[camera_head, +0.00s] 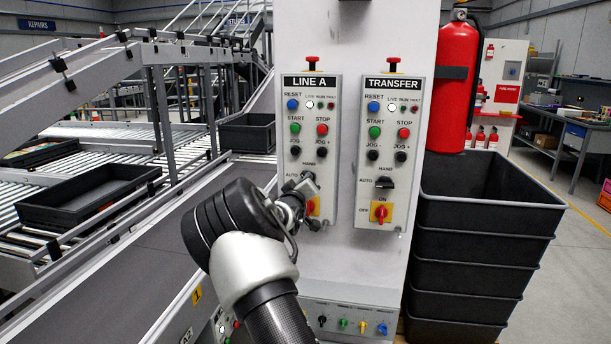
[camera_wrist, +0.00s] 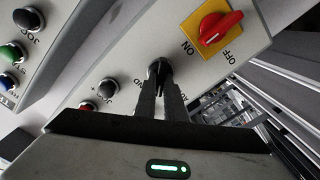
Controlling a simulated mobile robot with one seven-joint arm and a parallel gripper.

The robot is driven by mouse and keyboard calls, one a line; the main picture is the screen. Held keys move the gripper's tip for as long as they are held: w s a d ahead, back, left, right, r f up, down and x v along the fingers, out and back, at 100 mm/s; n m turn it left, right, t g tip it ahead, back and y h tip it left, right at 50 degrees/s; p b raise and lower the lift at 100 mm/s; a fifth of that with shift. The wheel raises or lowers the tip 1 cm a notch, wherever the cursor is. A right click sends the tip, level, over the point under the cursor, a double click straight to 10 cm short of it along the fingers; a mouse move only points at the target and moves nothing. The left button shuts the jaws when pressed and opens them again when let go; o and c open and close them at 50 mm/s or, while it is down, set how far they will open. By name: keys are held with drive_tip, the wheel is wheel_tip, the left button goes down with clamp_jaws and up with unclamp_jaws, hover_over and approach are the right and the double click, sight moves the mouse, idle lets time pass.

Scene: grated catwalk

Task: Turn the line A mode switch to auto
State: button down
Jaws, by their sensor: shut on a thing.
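The LINE A panel (camera_head: 310,120) is the left of two grey panels on a white column. Its black mode switch (camera_wrist: 158,67) has HAND marked above and AUTO to the left. My gripper (camera_head: 306,184) reaches it from below left and hides most of it in the head view. In the wrist view my gripper (camera_wrist: 160,88) has both narrow fingers closed on the switch knob. I cannot tell which mark the knob points to, as the fingers cover part of the labels.
A red rotary handle on a yellow plate (camera_wrist: 220,27) sits just below the switch. The TRANSFER panel (camera_head: 388,130) is close on the right. Stacked black crates (camera_head: 485,220) and a fire extinguisher (camera_head: 456,85) stand further right. A roller conveyor with trays (camera_head: 90,195) runs on the left.

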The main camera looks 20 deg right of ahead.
drive_tip(key=shift+f+n+b, duration=0.15)
drive_tip(key=shift+n, duration=2.3)
drive_tip(key=shift+f+n+b, duration=0.15)
drive_tip(key=shift+n, duration=2.3)
drive_tip(key=c, duration=1.8)
unclamp_jaws()
drive_tip(key=shift+c, duration=0.2)
drive_tip(key=shift+a, duration=0.15)
drive_tip(key=p+v, duration=0.1)
drive_tip(key=v, duration=1.6)
drive_tip(key=shift+s+a, duration=0.1)
drive_tip(key=shift+s, duration=0.05)
